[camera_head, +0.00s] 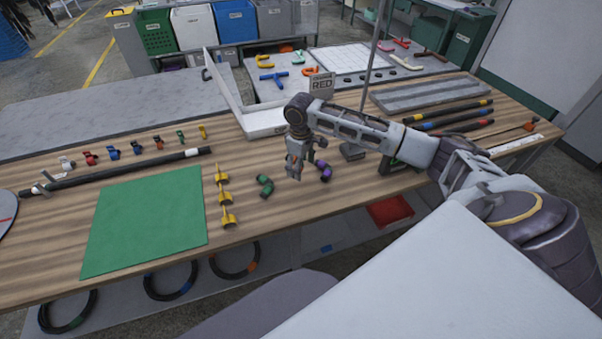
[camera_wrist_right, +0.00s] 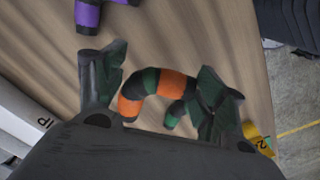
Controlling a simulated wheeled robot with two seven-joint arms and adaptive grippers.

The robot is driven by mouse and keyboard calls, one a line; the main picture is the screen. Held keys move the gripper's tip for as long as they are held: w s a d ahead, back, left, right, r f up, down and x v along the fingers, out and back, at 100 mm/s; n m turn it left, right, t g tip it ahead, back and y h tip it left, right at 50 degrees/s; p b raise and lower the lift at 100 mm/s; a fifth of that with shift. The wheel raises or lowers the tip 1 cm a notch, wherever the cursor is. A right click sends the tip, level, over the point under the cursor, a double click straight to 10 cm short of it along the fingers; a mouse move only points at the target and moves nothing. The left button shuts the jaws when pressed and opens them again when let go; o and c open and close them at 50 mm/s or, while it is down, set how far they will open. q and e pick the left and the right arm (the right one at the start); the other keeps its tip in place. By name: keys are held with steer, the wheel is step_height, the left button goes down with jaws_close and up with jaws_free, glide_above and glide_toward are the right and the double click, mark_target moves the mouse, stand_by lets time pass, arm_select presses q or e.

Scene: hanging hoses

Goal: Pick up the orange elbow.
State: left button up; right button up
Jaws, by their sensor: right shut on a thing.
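My right gripper (camera_head: 296,172) points down over the wooden table, between a green elbow and a purple elbow. In the wrist view its two fingers (camera_wrist_right: 163,84) stand either side of the orange elbow (camera_wrist_right: 174,84), a curved piece with orange parts and dark bands, and it is shut on it. Green patches overlap the curve there; I cannot tell how much belongs to the green elbow behind. The green elbow (camera_head: 265,187) and the purple elbow (camera_head: 324,171) lie on the table. My left gripper is out of view.
A sign reading RED (camera_head: 321,84) stands behind my gripper. A long black hose (camera_head: 120,172) lies at left, dark hoses (camera_head: 450,115) at right. The green mat is bare.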

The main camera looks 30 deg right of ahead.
steer(key=shift+r, duration=1.7)
